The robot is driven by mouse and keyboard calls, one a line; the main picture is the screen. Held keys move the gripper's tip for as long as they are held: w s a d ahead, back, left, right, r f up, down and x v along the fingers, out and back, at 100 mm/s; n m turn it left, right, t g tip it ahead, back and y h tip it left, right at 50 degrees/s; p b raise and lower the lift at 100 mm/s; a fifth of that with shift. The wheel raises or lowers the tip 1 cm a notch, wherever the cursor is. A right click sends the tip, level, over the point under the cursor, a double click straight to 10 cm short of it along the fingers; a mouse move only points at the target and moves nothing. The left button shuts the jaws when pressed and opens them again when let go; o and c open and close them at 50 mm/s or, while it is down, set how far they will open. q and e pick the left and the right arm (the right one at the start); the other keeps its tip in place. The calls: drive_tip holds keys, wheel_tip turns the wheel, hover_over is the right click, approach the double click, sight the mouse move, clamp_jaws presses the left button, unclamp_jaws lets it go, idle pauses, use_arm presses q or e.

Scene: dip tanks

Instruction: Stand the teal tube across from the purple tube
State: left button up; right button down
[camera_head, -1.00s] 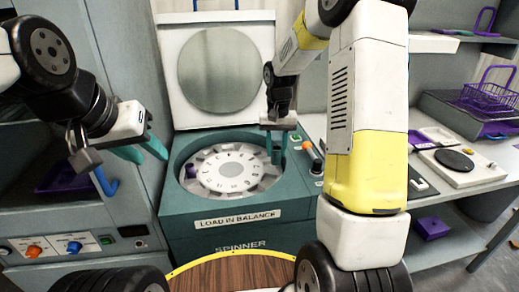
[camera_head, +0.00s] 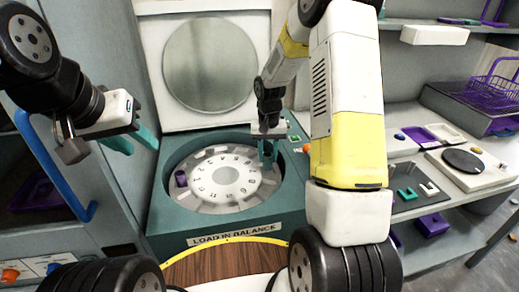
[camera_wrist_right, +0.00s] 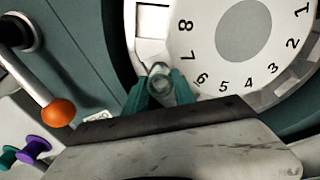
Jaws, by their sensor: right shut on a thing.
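The purple tube (camera_head: 181,178) stands in a slot at the left side of the spinner's numbered rotor (camera_head: 225,176). My right gripper (camera_head: 268,152) is over the rotor's far right rim. In the right wrist view its teal fingers are shut on the teal tube (camera_wrist_right: 160,84), seen from its round top end, at the rotor's rim near numbers 6 and 7. How deep the tube sits in a slot is hidden. The purple tube is out of the wrist view. My left gripper (camera_head: 132,141) is open and empty, left of the spinner.
The spinner's round lid (camera_head: 211,65) stands open behind the rotor. An orange-tipped lever (camera_wrist_right: 57,113) is beside the bowl. A blue handle (camera_head: 55,170) is at the left. A bench with a scale (camera_head: 462,165) and a purple basket (camera_head: 492,92) are at the right.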

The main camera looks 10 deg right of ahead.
drive_tip(key=shift+f, duration=1.2)
drive_tip(key=shift+f, duration=0.15)
drive_tip(key=c, duration=1)
unclamp_jaws()
drive_tip(key=shift+c, duration=0.2)
wheel_tip(320, 180, up, 12)
drive_tip(key=s+r+n+t, duration=0.1)
drive_tip(key=s+r+t, duration=0.1)
drive_tip(key=s+r, duration=0.85)
drive_tip(key=s+a+r+n+t+y, duration=0.1)
drive_tip(key=s+r+t, duration=0.3)
drive_tip(key=s, duration=1)
wheel_tip(320, 180, up, 2)
drive_tip(key=shift+a+r+y, duration=0.1)
drive_tip(key=shift+a+y, duration=0.5)
